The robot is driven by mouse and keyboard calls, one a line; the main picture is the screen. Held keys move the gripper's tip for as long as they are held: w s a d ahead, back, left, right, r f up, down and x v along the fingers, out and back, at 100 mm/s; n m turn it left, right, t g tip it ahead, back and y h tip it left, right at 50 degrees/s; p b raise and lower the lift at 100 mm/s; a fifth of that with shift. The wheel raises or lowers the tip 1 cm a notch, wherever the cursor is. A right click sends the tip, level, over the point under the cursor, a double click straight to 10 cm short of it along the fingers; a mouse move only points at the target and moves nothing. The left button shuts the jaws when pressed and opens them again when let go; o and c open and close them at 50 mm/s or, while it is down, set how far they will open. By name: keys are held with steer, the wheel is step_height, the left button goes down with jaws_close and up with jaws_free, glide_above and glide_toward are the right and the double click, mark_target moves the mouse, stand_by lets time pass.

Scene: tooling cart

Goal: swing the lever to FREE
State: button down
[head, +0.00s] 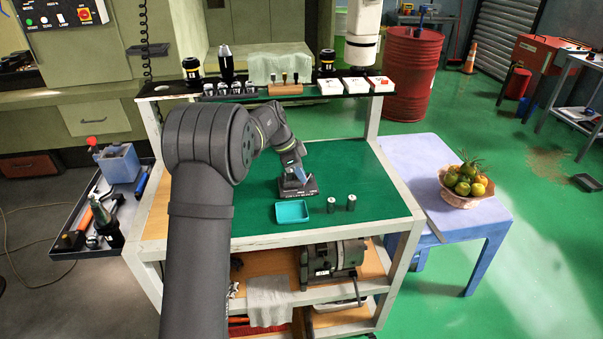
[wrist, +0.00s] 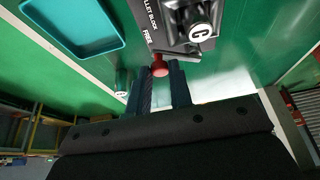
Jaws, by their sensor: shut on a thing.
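The lever block (head: 299,188) is a dark block on the green cart top, behind the teal tray. In the wrist view the block (wrist: 170,22) shows part of its lettering, with the word FREE at one end. My gripper (head: 292,174) is shut on the knob. In the head view my wrist hides the knob and lever. I cannot tell exactly how far the lever is from the FREE mark.
A teal tray (head: 292,211) and two grey cylinders (head: 331,204) (head: 351,203) stand close in front of the block. The cart top's right side is clear. A tool shelf (head: 210,97) runs along the back.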

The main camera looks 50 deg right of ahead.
stand_by(0.3)
steer(key=c, duration=1.3)
jaws_free()
steer(key=shift+r, duration=0.1)
steer(key=v, duration=1.7)
steer(key=shift+r, duration=0.15)
steer(key=x, duration=1.7)
steer(key=shift+f, duration=0.25)
